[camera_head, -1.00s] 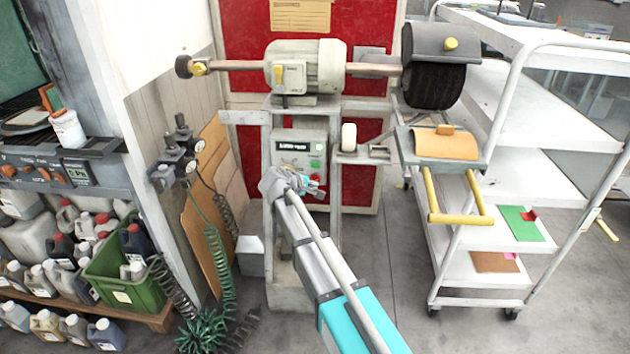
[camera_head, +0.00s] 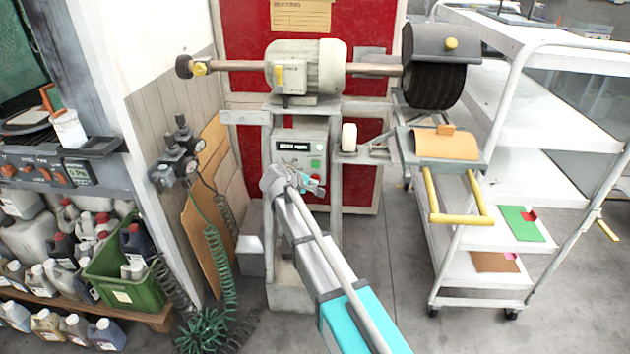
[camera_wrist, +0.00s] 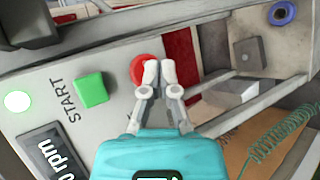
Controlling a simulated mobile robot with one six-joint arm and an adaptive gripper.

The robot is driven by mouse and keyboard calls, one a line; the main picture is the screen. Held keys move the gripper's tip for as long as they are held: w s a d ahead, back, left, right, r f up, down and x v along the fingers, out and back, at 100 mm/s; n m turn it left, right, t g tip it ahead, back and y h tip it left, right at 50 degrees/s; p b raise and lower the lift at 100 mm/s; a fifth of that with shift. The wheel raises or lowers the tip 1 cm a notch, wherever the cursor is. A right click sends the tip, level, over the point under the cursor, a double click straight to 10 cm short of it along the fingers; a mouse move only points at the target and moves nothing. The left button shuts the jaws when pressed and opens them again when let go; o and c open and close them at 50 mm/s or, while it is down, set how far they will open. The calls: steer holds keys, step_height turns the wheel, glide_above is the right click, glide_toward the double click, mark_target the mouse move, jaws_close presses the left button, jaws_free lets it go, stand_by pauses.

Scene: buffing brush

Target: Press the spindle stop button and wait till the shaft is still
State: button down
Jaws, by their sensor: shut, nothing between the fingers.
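The control box (camera_head: 300,144) of the buffing machine stands below the motor. In the wrist view its panel shows the red stop button (camera_wrist: 137,69), the green START button (camera_wrist: 91,90) and a display (camera_wrist: 52,157) reading "0 rpm", its left part cut off. My gripper (camera_wrist: 160,74) is shut and empty, its fingertips at the right side of the red button and partly covering it. Whether they touch it I cannot tell. In the head view my gripper (camera_head: 316,185) is in front of the box's lower right. The shaft (camera_head: 374,69) carries the dark brush (camera_head: 434,84); its motion cannot be judged.
A lit white lamp (camera_wrist: 17,102) sits left of START. A work rest with yellow handles (camera_head: 457,217) juts out right of the box. A white cart (camera_head: 520,120) stands at the right. Coiled hoses (camera_head: 218,265) hang at the left.

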steer(key=shift+w, duration=0.4)
stand_by(0.7)
steer(key=shift+s, duration=0.85)
steer(key=shift+s, duration=0.1)
steer(key=s, duration=0.4)
steer(key=shift+s, duration=0.4)
stand_by(0.6)
